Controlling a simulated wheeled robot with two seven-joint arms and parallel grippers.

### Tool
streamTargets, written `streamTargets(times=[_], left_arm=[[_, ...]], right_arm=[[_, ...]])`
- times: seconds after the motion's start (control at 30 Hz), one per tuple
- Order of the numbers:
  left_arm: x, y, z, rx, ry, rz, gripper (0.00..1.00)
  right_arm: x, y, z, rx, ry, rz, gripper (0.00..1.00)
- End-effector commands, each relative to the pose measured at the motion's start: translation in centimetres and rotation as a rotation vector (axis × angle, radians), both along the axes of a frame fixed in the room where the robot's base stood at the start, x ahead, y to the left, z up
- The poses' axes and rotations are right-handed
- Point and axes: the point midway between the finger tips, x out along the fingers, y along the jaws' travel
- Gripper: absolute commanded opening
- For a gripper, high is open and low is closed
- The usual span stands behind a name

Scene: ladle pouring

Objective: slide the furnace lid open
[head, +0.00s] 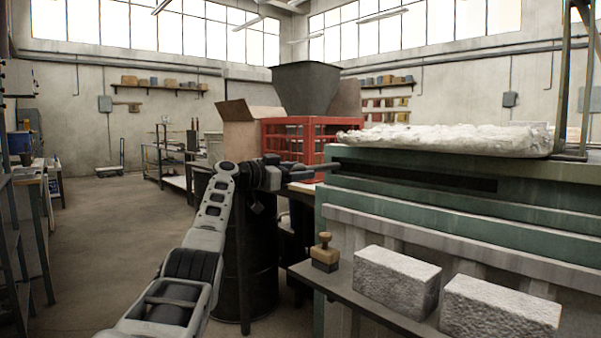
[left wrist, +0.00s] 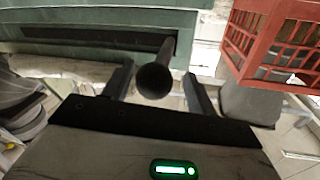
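The green furnace (head: 420,208) stands at the right, with a dark slot (head: 430,177) along its upper side. A dark handle rod (head: 318,167) sticks out from the slot end toward my left gripper (head: 278,173). In the left wrist view the rod's round end (left wrist: 154,81) lies between my two fingers, with a gap visible on each side. The left gripper is open around it. The lid plate itself is hidden or cannot be told apart from the furnace top. My right gripper is not in view.
A white lumpy layer (head: 450,140) lies on the furnace top. A red crate (head: 297,140) stands behind my gripper, below a dark hopper (head: 305,88). A front shelf (head: 362,304) holds two pale blocks (head: 397,279) and a wooden-handled stamp (head: 324,253). A black drum (head: 262,265) stands beside my arm.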

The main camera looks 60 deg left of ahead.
Motion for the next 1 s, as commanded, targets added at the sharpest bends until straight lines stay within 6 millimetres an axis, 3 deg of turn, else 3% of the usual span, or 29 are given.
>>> streamTargets(times=[0.3,0.47,0.67,0.77,1.0], left_arm=[[-0.1,-0.1,-0.2,-0.001,0.003,-0.006,0.58],[-1.5,0.0,-0.7,0.001,0.005,-0.005,0.58],[-5.9,0.1,-0.9,0.006,0.005,-0.003,0.58],[-8.4,0.1,-0.9,0.006,0.007,-0.004,0.58],[-13.4,0.4,-0.4,0.002,0.002,-0.004,0.58]], right_arm=[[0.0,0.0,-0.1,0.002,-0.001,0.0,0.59],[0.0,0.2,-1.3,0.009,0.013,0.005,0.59],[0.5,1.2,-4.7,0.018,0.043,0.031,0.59],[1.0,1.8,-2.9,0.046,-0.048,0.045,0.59],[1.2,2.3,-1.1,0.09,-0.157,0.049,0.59]])
